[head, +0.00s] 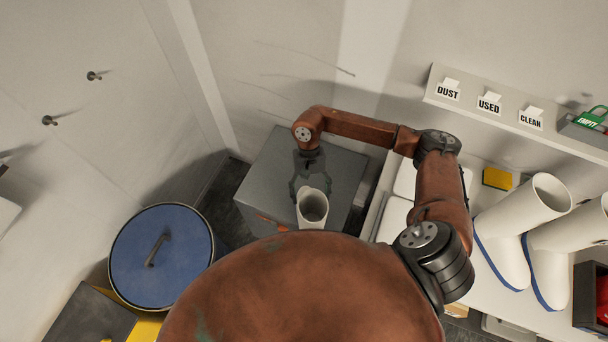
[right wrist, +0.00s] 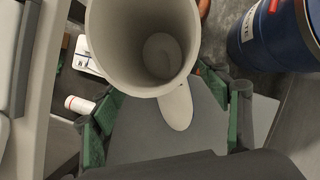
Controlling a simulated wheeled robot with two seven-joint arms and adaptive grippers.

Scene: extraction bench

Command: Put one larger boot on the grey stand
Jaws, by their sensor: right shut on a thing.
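A white boot (head: 313,210) is upright in my right gripper (head: 312,191), its open top facing up. In the right wrist view the boot's shaft (right wrist: 145,45) and toe show between the green-padded fingers, which are shut on it. The grey stand (head: 275,170) is a box against the back wall. The boot is over the stand's front part in the head view; I cannot tell whether its sole touches. Two more white boots with blue soles, one (head: 525,205) and another (head: 575,235), are on the bench at right; their sizes are hard to compare. My left gripper is out of view.
A blue-lidded drum (head: 160,255) stands left of the stand. The bench (head: 480,183) at right carries a yellow block (head: 497,179) and a dark bin (head: 588,290) with red things. A shelf (head: 510,112) labelled DUST, USED and CLEAN is on the wall.

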